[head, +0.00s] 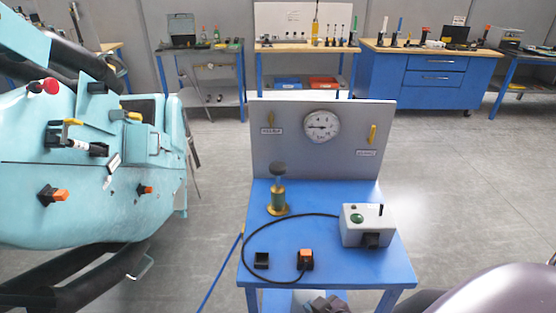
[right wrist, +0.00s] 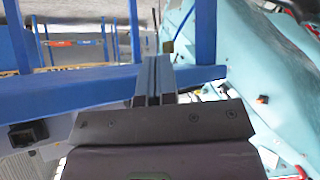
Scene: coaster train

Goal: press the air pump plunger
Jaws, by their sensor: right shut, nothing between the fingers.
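The air pump (head: 278,195) stands upright on the blue table, with a brass body and base. Its plunger has a dark round knob (head: 278,168) on top, which stands clear above the body. My right gripper (head: 328,303) shows at the bottom of the head view, at the table's front edge and well apart from the pump. In the right wrist view its two fingers (right wrist: 153,80) are together with nothing between them, close to a blue table beam (right wrist: 70,92). The pump is not seen in the wrist view. My left gripper is not in view.
The blue table (head: 325,265) also holds a grey control box (head: 367,226) with a black cable, a black socket (head: 261,260) and an orange-topped connector (head: 305,259). A grey panel with a gauge (head: 321,126) stands behind. The teal train car (head: 90,170) is at left.

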